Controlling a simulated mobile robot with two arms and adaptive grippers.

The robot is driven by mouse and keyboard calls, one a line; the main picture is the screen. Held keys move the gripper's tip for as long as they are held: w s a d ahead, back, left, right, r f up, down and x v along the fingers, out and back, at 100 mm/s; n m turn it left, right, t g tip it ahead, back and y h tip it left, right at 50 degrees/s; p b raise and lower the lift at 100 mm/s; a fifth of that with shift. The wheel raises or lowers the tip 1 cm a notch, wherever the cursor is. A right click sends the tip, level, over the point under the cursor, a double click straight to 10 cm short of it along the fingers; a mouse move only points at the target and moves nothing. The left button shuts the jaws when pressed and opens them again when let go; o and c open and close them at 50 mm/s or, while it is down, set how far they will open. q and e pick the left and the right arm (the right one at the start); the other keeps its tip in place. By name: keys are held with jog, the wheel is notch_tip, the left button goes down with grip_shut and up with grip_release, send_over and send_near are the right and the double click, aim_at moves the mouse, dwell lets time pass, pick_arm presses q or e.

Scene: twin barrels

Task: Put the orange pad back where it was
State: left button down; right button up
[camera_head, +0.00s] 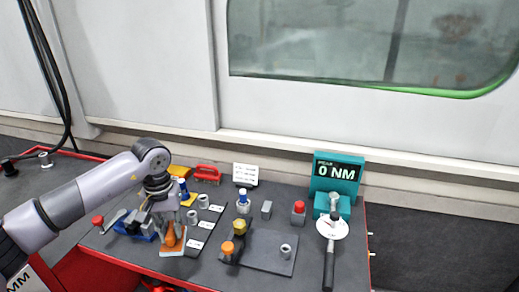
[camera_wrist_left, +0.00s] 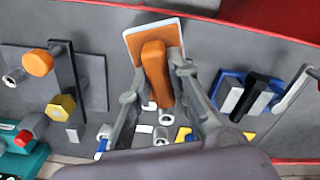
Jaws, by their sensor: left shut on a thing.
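The orange pad (camera_head: 172,250) is a flat plate with a pale border and an orange upright handle. My left gripper (camera_head: 170,222) comes down over it from above and is shut on the handle. In the left wrist view the handle of the orange pad (camera_wrist_left: 157,75) sits between the two fingers, with the plate beyond them. The pad is near the front edge of the dark bench top. I cannot tell whether its plate touches the surface. My right gripper is in neither view.
A dark strip with metal sockets and white labels (camera_head: 195,245) lies just right of the pad. Blue and dark tools (camera_head: 135,228) lie to its left. A fixture plate (camera_head: 262,257) stands further right, with a dial wrench (camera_head: 331,230) and a teal "0 NM" display (camera_head: 337,172) beyond.

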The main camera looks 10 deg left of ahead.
pick_arm(q)
jog(key=s+d+r+m+p, duration=0.2)
jog(key=s+d+r+m, duration=0.1)
jog(key=s+d, duration=1)
jog(key=shift+s+d+r+m, duration=0.2)
jog(key=shift+s+r+m, duration=0.15)
jog(key=shift+s, duration=0.6)
jog(key=shift+w+r, duration=0.1)
